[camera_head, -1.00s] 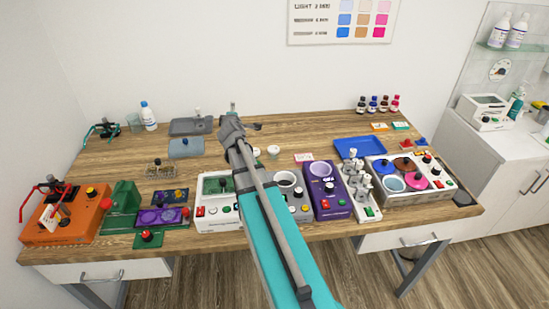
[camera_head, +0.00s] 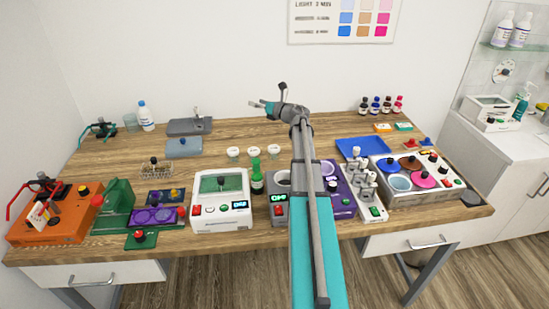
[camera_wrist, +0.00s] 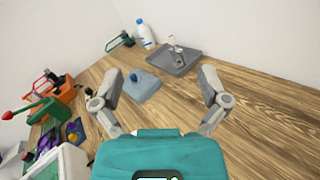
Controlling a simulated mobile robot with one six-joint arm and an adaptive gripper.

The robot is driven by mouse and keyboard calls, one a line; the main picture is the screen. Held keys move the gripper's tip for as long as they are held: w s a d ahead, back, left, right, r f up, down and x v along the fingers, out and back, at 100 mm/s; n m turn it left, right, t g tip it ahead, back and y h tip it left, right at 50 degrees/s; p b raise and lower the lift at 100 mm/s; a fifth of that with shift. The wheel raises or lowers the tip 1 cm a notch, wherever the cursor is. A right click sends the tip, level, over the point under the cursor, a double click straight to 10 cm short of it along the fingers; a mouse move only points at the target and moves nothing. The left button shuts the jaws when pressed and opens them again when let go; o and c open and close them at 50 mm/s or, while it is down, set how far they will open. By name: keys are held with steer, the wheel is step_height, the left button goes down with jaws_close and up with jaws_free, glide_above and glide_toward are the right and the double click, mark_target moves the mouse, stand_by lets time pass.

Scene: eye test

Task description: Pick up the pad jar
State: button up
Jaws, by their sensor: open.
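Three small white-topped jars, a left one (camera_head: 233,153), a middle one (camera_head: 253,151) and a right one (camera_head: 273,151), stand in a row near the middle of the wooden table. Their labels are too small to read, so I cannot tell which is the pad jar. My gripper (camera_head: 263,104) is above the back of the table, beyond the jars and apart from them. In the wrist view my gripper (camera_wrist: 160,74) has its two fingers wide apart with nothing between them. No white jar shows in the wrist view.
A green bottle (camera_head: 257,178) stands just in front of the jars, beside a white device (camera_head: 220,208). A blue tray (camera_head: 352,146) lies to the right. Bare wood surrounds the jars' far side.

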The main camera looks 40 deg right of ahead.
steer(key=s+d+f+n+g+y+b, duration=0.2)
steer(key=s+d+f+n+g+y, duration=0.25)
steer(key=s+d+f+n, duration=0.2)
steer(key=n+g+b, duration=0.2)
steer(key=n+g, duration=0.3)
steer(key=g, duration=0.1)
glide_toward(275, 147)
steer(key=shift+s+d+y, duration=0.35)
steer(key=shift+s+d, duration=0.2)
steer(key=shift+d, duration=0.15)
steer(key=shift+m+t, duration=0.25)
steer(key=shift+b+x, duration=1.4)
steer(key=shift+x, duration=2.95)
steer(key=shift+b+x, duration=1.05)
steer(key=shift+x, duration=1.5)
steer(key=shift+s, duration=0.1)
